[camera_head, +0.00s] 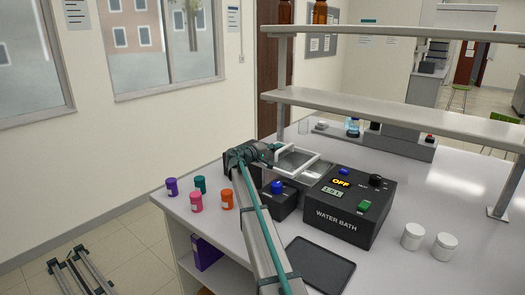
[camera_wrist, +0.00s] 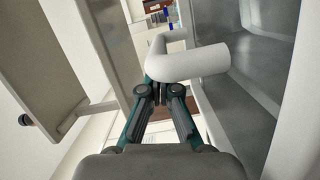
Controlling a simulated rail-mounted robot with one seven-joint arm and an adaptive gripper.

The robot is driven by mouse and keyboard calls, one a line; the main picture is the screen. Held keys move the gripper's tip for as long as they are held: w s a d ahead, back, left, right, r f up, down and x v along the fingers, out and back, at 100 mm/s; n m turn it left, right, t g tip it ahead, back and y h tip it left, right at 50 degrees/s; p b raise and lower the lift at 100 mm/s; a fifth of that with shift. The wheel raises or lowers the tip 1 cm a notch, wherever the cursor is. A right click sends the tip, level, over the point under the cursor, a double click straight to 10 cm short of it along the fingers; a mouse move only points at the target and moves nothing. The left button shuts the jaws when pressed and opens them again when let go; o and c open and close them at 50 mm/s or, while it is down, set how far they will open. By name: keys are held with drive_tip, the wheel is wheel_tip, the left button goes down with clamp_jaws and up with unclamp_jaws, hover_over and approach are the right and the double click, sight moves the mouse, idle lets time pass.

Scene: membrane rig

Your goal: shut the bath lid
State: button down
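The bath (camera_head: 283,178) is a grey metal basin behind the black water bath control box (camera_head: 345,205), whose display reads OFF. A white bar frame (camera_head: 302,163), which looks like the lid's handle, shows above the basin. How far the lid stands open is hard to tell. In the wrist view the white bar (camera_wrist: 190,65) crosses just beyond my gripper, with the grey basin wall (camera_wrist: 240,75) to its right. My gripper (camera_wrist: 161,98) has its fingers close together and looks shut, with nothing seen between them. It is at the bath's left side; contact with the bar is unclear.
Purple, teal, pink and orange jars (camera_head: 227,199) stand left of my arm. A dark tablet (camera_head: 320,266) lies in front of the control box, and two white jars (camera_head: 412,236) stand to its right. A shelf (camera_head: 390,118) spans above and behind the bath.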

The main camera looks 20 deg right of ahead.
sight(294, 163)
drive_tip(key=s+d, duration=0.1)
drive_tip(key=s, duration=0.1)
drive_tip(key=s+d+b, duration=0.1)
drive_tip(key=s, duration=0.2)
drive_tip(key=s+d+b, duration=0.1)
drive_tip(key=s+d, duration=0.1)
drive_tip(key=s, duration=0.1)
drive_tip(key=shift+s+d, duration=0.1)
